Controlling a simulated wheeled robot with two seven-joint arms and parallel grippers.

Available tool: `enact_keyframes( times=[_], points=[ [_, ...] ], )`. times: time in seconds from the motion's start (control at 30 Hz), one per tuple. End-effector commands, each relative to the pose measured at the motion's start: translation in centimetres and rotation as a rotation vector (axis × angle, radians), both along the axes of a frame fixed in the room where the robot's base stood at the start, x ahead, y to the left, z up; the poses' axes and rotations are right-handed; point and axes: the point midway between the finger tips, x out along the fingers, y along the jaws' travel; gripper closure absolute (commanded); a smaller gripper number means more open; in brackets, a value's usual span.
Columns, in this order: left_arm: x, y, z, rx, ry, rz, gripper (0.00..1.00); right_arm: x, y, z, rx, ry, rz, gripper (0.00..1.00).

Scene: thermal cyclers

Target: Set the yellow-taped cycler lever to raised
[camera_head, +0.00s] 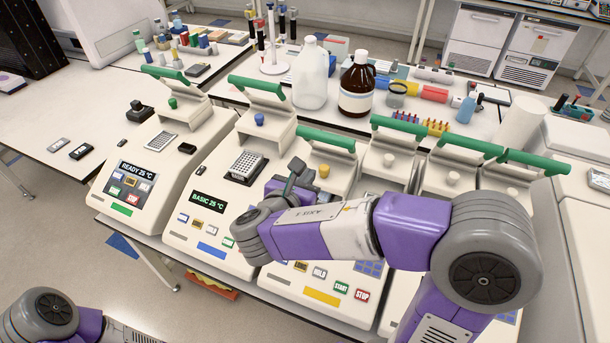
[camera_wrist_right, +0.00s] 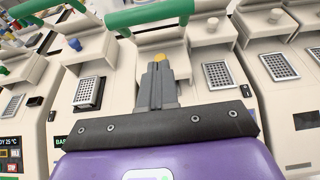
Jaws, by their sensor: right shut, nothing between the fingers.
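The yellow-taped cycler (camera_head: 321,297) is third from the left in the bench row, with a yellow tape strip on its front. Its green lever bar (camera_head: 325,140) spans the top of its lid, above a yellow knob (camera_head: 324,170). In the right wrist view the green bar (camera_wrist_right: 148,14) is beyond the yellow knob (camera_wrist_right: 160,57). My right gripper (camera_head: 297,166) is shut and empty, over this cycler, near the knob and on the front side of the bar. In the wrist view its fingertips (camera_wrist_right: 158,68) overlap the knob's lower edge; contact is unclear. My arm hides much of the cycler's body.
The blue-taped cycler (camera_head: 211,250) and green-taped cycler (camera_head: 122,210) stand to the left. More cyclers stand close on the right, partly behind my arm. A white jug (camera_head: 310,78) and brown bottle (camera_head: 357,88) stand on the bench behind.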

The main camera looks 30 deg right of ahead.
Motion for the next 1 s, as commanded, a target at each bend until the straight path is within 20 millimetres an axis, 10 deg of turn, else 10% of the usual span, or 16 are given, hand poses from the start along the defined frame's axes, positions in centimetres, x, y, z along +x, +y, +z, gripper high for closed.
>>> enact_keyframes(
  times=[0.43, 1.0],
  points=[
    [0.0, 0.0, -0.1, 0.0, 0.0, 0.0, 0.57, 5.4, -6.4, -1.3, 0.003, 0.0, -0.004, 1.0],
    [0.0, 0.0, 0.0, 0.0, 0.0, 0.0, 0.57, 6.5, -7.6, -0.6, 0.002, 0.002, -0.001, 1.0]
  ],
)
